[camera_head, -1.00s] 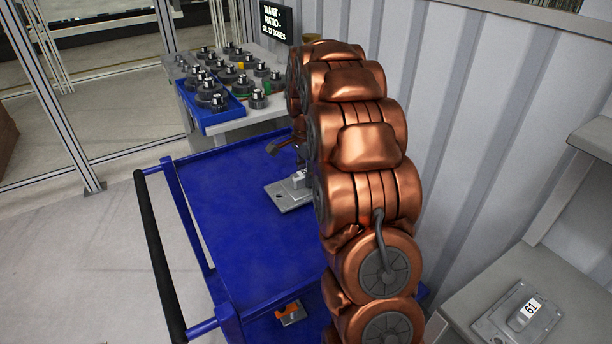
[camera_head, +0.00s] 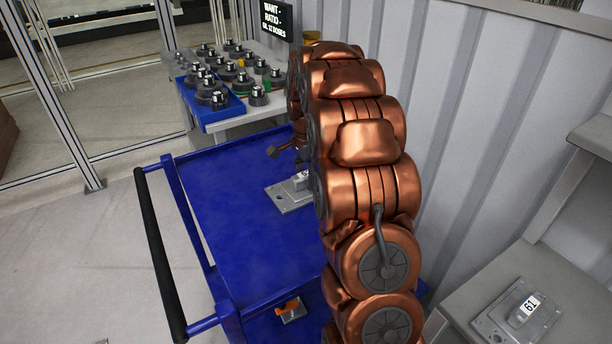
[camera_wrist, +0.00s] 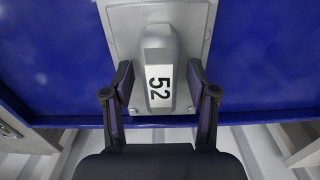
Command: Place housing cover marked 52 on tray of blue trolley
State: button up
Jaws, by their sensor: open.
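The grey housing cover marked 52 (camera_wrist: 158,50) fills the top centre of the wrist view. It also shows in the head view (camera_head: 284,199), lying flat on the blue tray of the trolley (camera_head: 235,245), partly hidden by my arm. My gripper (camera_wrist: 160,77) is open, with one finger on each side of the cover's raised block and a visible gap on both sides. In the head view only part of my gripper (camera_head: 284,149) shows, just above and behind the cover.
A grey surface at right holds a cover marked 61 (camera_head: 519,309). A small orange-and-grey part (camera_head: 291,310) is low on the trolley's near side. Behind stands a table with a blue tray (camera_head: 213,117) of several dark round parts. A corrugated wall (camera_head: 480,130) is at right.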

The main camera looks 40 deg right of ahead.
aim_at(305, 175)
notch_tip(305, 175, up, 12)
jog(key=b, duration=0.1)
jog(key=shift+r, duration=0.15)
dwell(0.5)
jog(key=s+a+n, duration=0.9)
jog(key=s+a, duration=0.5)
jog(key=a, duration=0.2)
jog(key=s+a+f+n, duration=0.2)
jog(key=s+n, duration=0.1)
jog(key=s, duration=0.4)
jog(key=s+a+f+n+g, duration=0.1)
jog(key=s+a+f+n, duration=0.2)
jog(key=s, duration=0.4)
jog(key=s+a+f+n, duration=0.3)
jog(key=s+n, duration=0.1)
jog(key=s, duration=0.3)
jog(key=shift+a+g, duration=0.2)
jog(key=shift+g, duration=0.2)
